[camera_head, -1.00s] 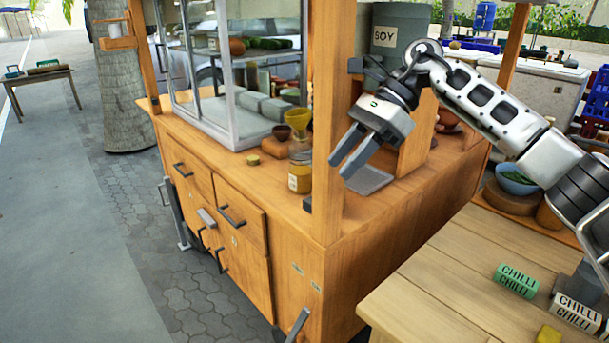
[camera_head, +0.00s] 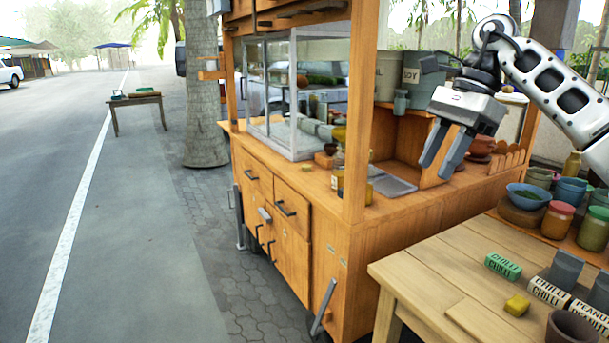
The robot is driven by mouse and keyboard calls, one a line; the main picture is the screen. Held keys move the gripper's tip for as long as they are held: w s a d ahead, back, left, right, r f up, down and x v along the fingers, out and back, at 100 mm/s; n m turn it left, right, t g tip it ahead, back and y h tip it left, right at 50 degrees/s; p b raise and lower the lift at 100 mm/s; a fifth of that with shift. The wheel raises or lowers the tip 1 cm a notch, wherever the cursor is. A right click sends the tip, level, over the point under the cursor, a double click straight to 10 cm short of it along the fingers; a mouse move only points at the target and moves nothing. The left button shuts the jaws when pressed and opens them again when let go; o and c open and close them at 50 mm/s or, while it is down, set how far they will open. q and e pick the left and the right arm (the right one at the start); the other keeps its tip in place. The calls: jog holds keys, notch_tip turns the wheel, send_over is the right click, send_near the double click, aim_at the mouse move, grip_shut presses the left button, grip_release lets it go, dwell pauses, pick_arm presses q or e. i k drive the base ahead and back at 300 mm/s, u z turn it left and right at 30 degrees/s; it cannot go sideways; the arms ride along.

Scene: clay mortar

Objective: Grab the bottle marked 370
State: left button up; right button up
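A clear bottle with a yellowish label (camera_head: 337,181) stands on the wooden cart's counter, just left of the front post, which partly hides it. Its marking is too small to read, so I cannot tell whether it says 370. My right gripper (camera_head: 439,166) is open and empty. It appears in front of the counter, to the right of the post and apart from the bottle. My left gripper is not in view.
The cart's post (camera_head: 359,110) stands between the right gripper and the bottle in the picture. A glass case (camera_head: 297,95) is behind the bottle.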

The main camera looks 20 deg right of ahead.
aim_at(339, 157)
jog(key=u, duration=0.15)
jog(key=i, duration=0.75)
jog(key=z, duration=0.6)
jog(key=i, duration=1.5)
jog(key=u, duration=0.1)
